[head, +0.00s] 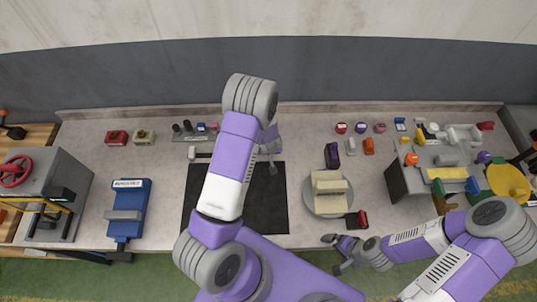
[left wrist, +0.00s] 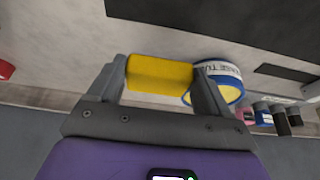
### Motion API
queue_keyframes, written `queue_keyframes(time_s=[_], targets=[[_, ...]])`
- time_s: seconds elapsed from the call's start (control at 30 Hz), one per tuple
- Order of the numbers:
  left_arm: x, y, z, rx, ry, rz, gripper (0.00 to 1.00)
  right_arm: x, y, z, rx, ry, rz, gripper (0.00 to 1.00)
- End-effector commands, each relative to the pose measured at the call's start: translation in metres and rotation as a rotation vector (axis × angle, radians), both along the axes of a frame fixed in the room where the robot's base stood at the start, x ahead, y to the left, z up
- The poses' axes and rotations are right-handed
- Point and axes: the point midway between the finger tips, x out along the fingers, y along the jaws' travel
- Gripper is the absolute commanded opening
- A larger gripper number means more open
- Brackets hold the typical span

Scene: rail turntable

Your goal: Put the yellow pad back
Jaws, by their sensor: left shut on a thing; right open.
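My left gripper (left wrist: 160,82) is shut on the yellow pad (left wrist: 160,72), a small yellow block held crosswise between the two fingertips in the left wrist view. In the head view my left gripper (head: 271,160) hangs over the far edge of the black mat, and the pad cannot be made out there. My right gripper (head: 335,254) is open and empty at the bench's front edge, below the round grey turntable (head: 312,206). Beige blocks (head: 329,184) sit on the turntable.
The black mat (head: 265,205) lies mid-bench. A blue clamp-like device (head: 127,205) stands left. A grey stand with coloured parts and a yellow disc (head: 508,182) are right. Small parts line the back.

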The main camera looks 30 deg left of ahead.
Motion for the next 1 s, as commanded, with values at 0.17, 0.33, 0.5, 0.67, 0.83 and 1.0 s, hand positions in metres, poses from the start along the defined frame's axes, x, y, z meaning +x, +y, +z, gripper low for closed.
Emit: queue_keyframes(time_s=[0.17,0.33,0.5,0.67,0.83,1.0], targets=[[0.000,0.000,-0.014,-0.001,0.000,0.002,0.54,0.001,0.000,-0.001,0.000,-0.001,0.000,1.00],[0.000,0.000,-0.038,-0.001,0.001,0.001,0.54,0.001,0.000,-0.002,0.000,-0.001,0.000,1.00],[0.001,-0.001,-0.041,-0.001,-0.003,-0.001,0.54,0.001,0.000,-0.002,0.000,-0.001,0.000,1.00],[0.001,0.000,-0.043,0.000,-0.001,0.000,0.54,0.001,0.000,-0.004,0.000,-0.001,0.000,1.00],[0.000,0.000,-0.045,0.000,-0.001,0.000,0.89,0.001,0.000,-0.006,0.000,-0.001,0.000,1.00],[0.001,-0.001,-0.045,-0.001,-0.002,-0.001,1.00,0.001,0.000,-0.006,0.000,-0.001,0.000,1.00]])
